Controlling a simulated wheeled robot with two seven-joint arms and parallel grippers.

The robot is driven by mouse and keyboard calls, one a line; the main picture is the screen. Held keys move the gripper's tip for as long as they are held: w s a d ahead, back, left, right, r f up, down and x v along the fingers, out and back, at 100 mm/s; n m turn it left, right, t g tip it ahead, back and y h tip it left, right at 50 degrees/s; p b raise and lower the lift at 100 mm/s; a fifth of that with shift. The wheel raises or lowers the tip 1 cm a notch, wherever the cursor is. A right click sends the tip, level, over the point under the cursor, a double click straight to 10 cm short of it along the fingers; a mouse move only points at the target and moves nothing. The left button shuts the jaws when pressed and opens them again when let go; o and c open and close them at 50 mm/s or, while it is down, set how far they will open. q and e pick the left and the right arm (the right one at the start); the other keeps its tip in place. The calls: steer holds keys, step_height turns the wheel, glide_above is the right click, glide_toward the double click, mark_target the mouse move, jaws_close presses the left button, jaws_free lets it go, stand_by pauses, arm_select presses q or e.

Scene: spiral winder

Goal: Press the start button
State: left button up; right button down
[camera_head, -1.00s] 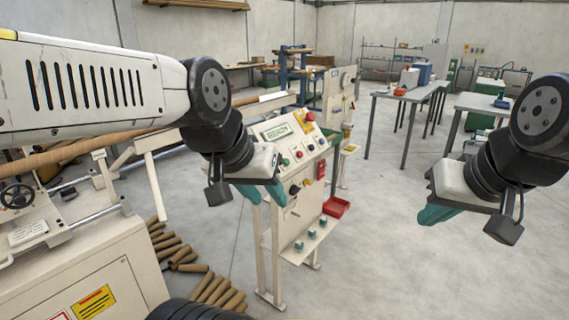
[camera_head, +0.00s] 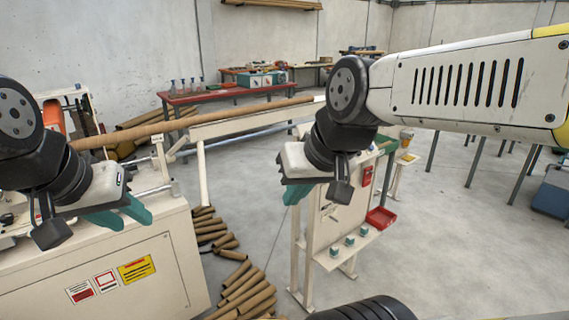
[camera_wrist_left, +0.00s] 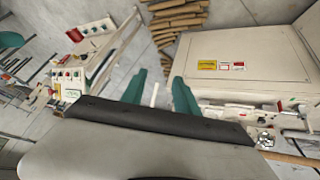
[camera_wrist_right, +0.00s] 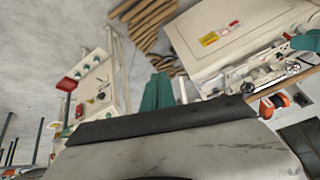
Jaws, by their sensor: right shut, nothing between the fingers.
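The cream control stand (camera_head: 330,235) is right of centre in the head view, with its upper control face hidden behind my right arm. Its button panel (camera_wrist_left: 70,82) shows in the left wrist view with small green, red and yellow controls; I cannot tell which is the start button. The stand also shows in the right wrist view (camera_wrist_right: 96,92). My right gripper (camera_head: 290,192) is shut and empty, in front of the stand in the head view. My left gripper (camera_head: 122,216) is open and empty, its fingers apart in the left wrist view (camera_wrist_left: 160,95), in front of the cream machine.
The cream winder cabinet (camera_head: 150,265) with warning labels fills the lower left. Cardboard tubes (camera_head: 245,290) lie on the floor between cabinet and stand. A red tray (camera_head: 381,218) sits at the stand's right side. A red table (camera_head: 215,95) stands behind.

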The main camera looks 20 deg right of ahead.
steer(key=w+d+t+h, duration=0.1)
steer(key=w+d+t, duration=0.1)
steer(key=w+d, duration=0.6)
steer(key=w+d+m+t+h, duration=0.1)
steer(key=w+d+h, duration=0.15)
steer(key=w, duration=0.95)
steer(key=w+d+t, duration=0.2)
steer(key=w+d, duration=0.4)
steer(key=w, duration=0.4)
steer(key=w+d+f+t+h, duration=0.1)
steer(key=w+d+f+t, duration=0.1)
steer(key=w+d+f, duration=0.3)
steer(key=w+d+f+t, duration=0.3)
steer(key=w+d+f, duration=0.2)
steer(key=d+f, duration=0.4)
steer(key=d, duration=0.4)
steer(key=shift+w+f+t+h, duration=0.3)
steer(key=shift+w+f+h, duration=0.05)
steer(key=shift+w, duration=0.05)
steer(key=shift+w, duration=0.1)
steer(key=w+a+f, duration=0.2)
steer(key=w+f, duration=0.3)
steer(key=w, duration=0.1)
steer(key=shift+a+f, duration=0.3)
steer(key=shift+f, duration=0.05)
steer(key=shift+w, duration=0.1)
